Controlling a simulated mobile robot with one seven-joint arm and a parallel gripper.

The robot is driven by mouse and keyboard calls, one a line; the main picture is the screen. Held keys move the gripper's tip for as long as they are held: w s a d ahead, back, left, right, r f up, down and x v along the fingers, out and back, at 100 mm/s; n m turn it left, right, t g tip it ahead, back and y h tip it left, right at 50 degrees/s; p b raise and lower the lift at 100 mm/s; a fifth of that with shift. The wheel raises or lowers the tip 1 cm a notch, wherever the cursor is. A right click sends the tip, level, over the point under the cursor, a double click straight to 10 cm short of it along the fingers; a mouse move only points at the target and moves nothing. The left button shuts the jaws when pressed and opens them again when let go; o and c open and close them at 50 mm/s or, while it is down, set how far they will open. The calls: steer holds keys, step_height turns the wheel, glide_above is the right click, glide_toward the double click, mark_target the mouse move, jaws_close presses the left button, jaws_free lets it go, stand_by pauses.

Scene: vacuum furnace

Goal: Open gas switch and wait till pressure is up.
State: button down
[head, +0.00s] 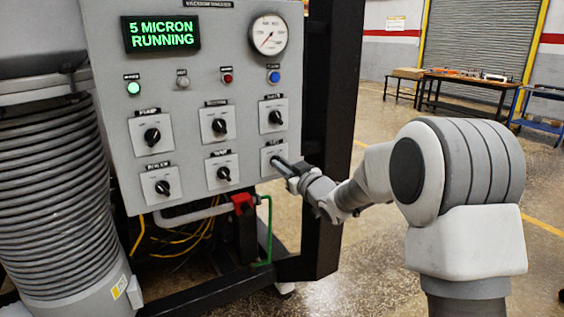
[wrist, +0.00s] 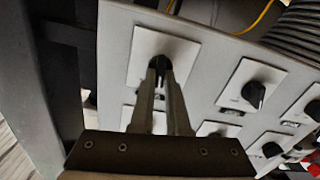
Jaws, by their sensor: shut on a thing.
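The grey control panel (head: 195,60) has several black rotary switches on white plates. My gripper (head: 279,163) is at the lower right switch, whose plate (head: 267,152) is partly hidden behind it in the head view. In the wrist view my gripper (wrist: 160,75) is shut on the black knob of this switch (wrist: 158,68). The label above that switch is too small to read for certain. The round pressure gauge (head: 268,34) is at the top right of the panel. The green display (head: 161,34) reads "5 MICRON RUNNING".
A green lamp (head: 133,88) is lit on the panel. A red valve part (head: 243,203) with a green pipe (head: 268,230) sits below the panel, near my gripper. A dark frame post (head: 328,130) stands right of the panel. Work tables (head: 470,84) are far back.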

steer(key=shift+d+m+p, duration=0.15)
steer(key=shift+m+p, duration=1.65)
steer(key=shift+m, duration=2)
steer(key=c, duration=0.9)
jaws_free()
steer(key=p+v, duration=0.1)
steer(key=v, duration=1.6)
steer(key=shift+d, duration=0.2)
steer(key=shift+s, duration=0.15)
